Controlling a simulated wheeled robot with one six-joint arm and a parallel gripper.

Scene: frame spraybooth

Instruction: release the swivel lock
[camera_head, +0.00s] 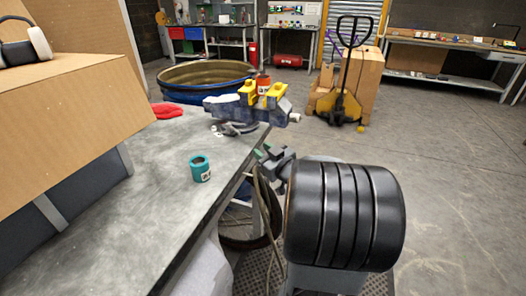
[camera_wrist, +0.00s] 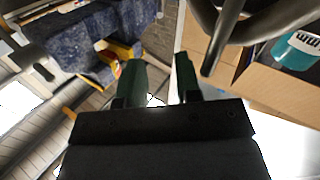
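A blue-grey vise (camera_head: 225,108) with yellow jaws (camera_head: 270,92) stands on the far corner of the grey workbench (camera_head: 150,205). A small light metal part (camera_head: 217,130) shows at the vise's base; I cannot tell for sure whether it is the swivel lock. My gripper (camera_head: 266,154) is near the bench's right edge, on the near side of the vise and apart from it. In the wrist view my gripper's two green fingers (camera_wrist: 160,78) are spread with nothing between them. The blue vise body (camera_wrist: 65,40) shows at upper left there.
A teal cup (camera_head: 201,169) stands on the bench; it also shows in the wrist view (camera_wrist: 297,49). A dark bar (camera_wrist: 225,35) lies near my right finger in the wrist view. Red gloves (camera_head: 167,111) lie behind the cup. A cardboard box (camera_head: 70,105) fills the left.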

